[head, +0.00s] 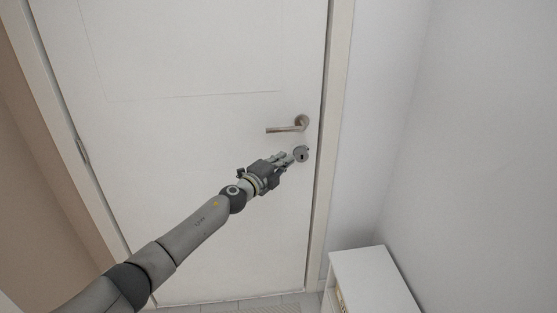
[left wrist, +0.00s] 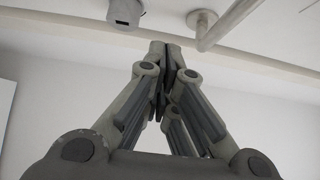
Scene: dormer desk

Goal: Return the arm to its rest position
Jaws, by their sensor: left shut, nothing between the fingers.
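My left arm (head: 190,238) reaches in from the lower left toward a white door. My left gripper (head: 289,157) is shut and empty, its fingertips close to the round lock (head: 301,154) below the door handle (head: 286,127). I cannot tell whether the tips touch the lock. In the left wrist view the closed fingers (left wrist: 168,65) point up the picture, with the lock (left wrist: 125,12) to their left and the handle (left wrist: 225,25) to their right. My right gripper is not in view.
The white door (head: 190,60) is shut in its frame (head: 330,120). A white cabinet (head: 372,278) stands at the lower right beside the bare wall (head: 480,150). The space in front of the door, left of the cabinet, looks clear.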

